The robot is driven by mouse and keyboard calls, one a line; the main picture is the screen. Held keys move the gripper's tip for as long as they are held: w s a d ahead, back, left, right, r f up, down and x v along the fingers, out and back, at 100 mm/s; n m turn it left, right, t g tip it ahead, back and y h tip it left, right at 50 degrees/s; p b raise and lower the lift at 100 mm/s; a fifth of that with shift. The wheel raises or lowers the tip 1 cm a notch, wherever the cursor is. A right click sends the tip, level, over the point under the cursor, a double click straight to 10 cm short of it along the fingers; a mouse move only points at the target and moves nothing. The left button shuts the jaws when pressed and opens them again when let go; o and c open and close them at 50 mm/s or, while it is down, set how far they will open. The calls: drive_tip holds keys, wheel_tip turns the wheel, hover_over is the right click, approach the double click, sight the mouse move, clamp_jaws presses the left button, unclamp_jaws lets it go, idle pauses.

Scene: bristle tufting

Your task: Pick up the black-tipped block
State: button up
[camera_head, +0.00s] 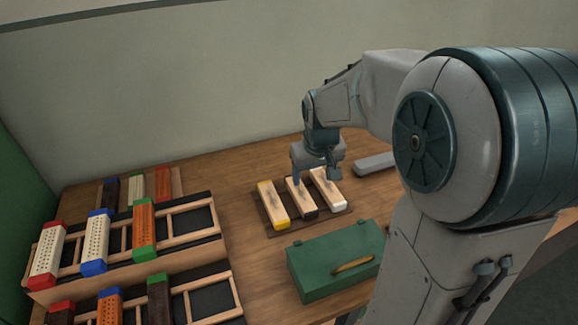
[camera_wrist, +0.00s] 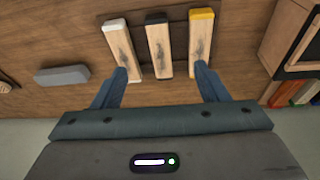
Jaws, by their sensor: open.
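The black-tipped block (camera_head: 302,198) is the middle one of three pale wooden blocks lying side by side on a dark tray (camera_head: 268,222). In the wrist view the black-tipped block (camera_wrist: 160,48) lies between my open fingers in the picture, with its black end away from my gripper. My gripper (camera_head: 316,172) is above the far ends of the blocks in the head view. In the wrist view my gripper (camera_wrist: 163,80) is open and empty. The yellow-tipped block (camera_head: 272,205) and the white-tipped block (camera_head: 327,188) lie on either side.
A green box (camera_head: 335,258) with a wooden handle stands in front of the tray. Racks with coloured perforated blocks (camera_head: 145,230) fill the left of the table. A wall is behind.

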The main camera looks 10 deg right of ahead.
drive_tip(key=w+f, duration=0.4)
drive_tip(key=w, duration=0.3)
hover_over(301, 193)
drive_tip(key=s, duration=0.1)
drive_tip(key=shift+n+y, duration=0.3)
drive_tip(key=shift+y, duration=0.1)
drive_tip(key=f, duration=0.8)
drive_tip(key=shift+s+f, duration=0.1)
drive_tip(key=shift+s, duration=0.1)
drive_tip(key=shift+x, duration=2.55)
drive_tip(key=shift+d, duration=0.2)
drive_tip(key=c, duration=1.2)
drive_tip(key=shift+o, duration=0.2)
